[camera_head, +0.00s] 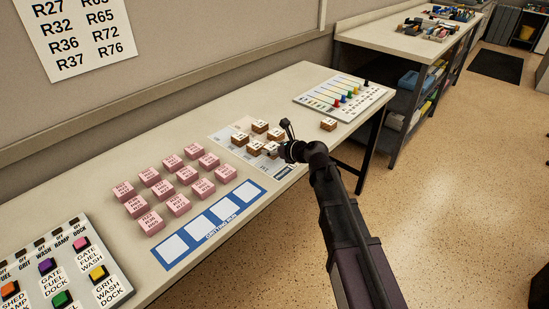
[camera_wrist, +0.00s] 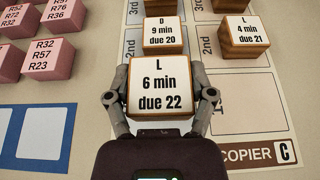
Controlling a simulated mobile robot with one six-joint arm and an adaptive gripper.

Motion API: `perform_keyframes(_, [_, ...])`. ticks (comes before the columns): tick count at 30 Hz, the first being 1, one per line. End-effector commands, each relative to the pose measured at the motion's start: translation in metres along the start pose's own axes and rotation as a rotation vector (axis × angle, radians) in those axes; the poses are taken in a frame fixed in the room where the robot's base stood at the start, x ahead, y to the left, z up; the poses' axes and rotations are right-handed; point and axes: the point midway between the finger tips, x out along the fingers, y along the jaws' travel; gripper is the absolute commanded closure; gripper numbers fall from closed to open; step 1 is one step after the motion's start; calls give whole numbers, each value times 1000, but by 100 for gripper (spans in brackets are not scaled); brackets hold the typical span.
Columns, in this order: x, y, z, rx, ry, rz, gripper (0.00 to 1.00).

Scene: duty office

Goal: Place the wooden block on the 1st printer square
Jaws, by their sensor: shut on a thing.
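My gripper (camera_wrist: 162,95) is shut on a wooden block (camera_wrist: 164,85) with a white top reading "L 6 min due 22". The held block is over the near end of the left column of a printed sheet (camera_wrist: 133,47). I cannot tell whether it touches the sheet. A block reading "D 9 min due 20" (camera_wrist: 163,35) sits just beyond it in that column. My gripper and body hide the left column's near square and label. In the head view, my gripper (camera_head: 279,150) is at the sheet's near right part.
The right column, marked "COPIER C" (camera_wrist: 257,151), has a block "L 4 min due 21" (camera_wrist: 243,36) and an empty near square. Pink blocks (camera_head: 163,189) and a blue-edged strip (camera_head: 173,248) lie left. A loose block (camera_head: 328,124) and pegged board (camera_head: 345,94) lie right.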

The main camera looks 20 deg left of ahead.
Motion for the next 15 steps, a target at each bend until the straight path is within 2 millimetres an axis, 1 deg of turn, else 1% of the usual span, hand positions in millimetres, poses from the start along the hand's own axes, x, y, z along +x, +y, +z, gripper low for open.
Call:
perform_keyframes(9, [0,1,-1,0,0,0,77])
perform_keyframes(15, [4,1,-11,0,0,1,77])
